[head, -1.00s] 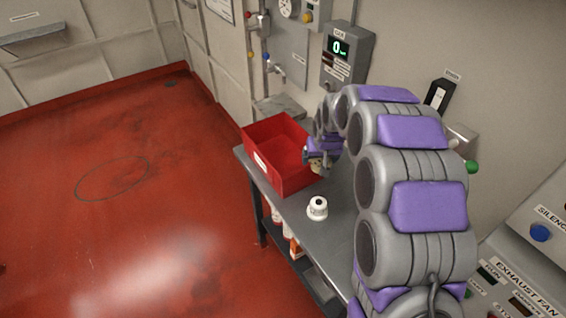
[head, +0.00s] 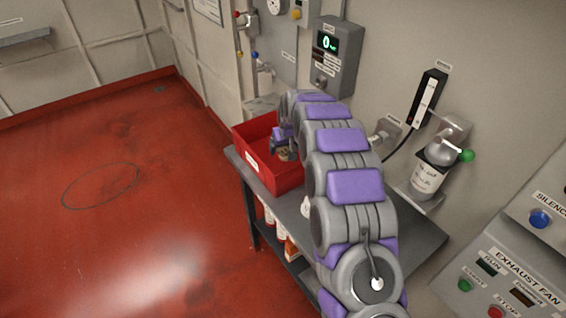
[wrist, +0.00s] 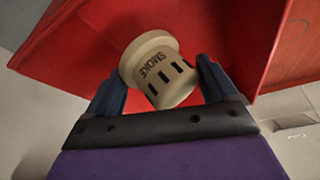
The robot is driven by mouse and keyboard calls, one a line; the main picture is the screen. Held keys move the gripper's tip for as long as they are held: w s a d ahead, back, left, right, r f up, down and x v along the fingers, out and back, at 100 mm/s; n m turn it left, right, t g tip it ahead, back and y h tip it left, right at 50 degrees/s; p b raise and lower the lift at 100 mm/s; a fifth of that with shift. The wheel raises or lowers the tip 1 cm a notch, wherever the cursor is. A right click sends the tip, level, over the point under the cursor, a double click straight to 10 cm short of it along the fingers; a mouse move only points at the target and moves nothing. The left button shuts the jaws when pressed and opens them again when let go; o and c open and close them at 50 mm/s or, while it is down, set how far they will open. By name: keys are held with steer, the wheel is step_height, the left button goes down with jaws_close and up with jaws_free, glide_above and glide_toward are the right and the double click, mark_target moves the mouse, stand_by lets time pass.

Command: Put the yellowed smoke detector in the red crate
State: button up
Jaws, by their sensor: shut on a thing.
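The yellowed smoke detector (wrist: 158,70) is a cream-tan round body with dark slots and the word SMOKE on it. My gripper (wrist: 160,88) is shut on it, one finger on each side, in the wrist view. The red crate (wrist: 222,30) fills the background behind the detector there. In the head view my gripper (head: 283,146) is over the red crate (head: 262,171), within its outline, with the detector (head: 284,155) small and partly hidden at its tip. My arm covers the crate's right side. I cannot tell how high the detector is above the crate floor.
The crate stands at the far end of a grey table (head: 405,238). A white detector-like object (head: 306,207) on the table is mostly hidden behind my arm. Bottles (head: 283,230) stand on the lower shelf. A wall bottle (head: 430,172) and a gauge box (head: 333,55) are close by.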

step_height(320, 180, down, 7)
steer(key=shift+r+b, duration=0.15)
steer(key=shift+b, duration=0.55)
steer(key=shift+r, duration=0.1)
steer(key=o, duration=0.9)
steer(key=shift+p+v, duration=1.15)
steer(key=shift+v, duration=4.9)
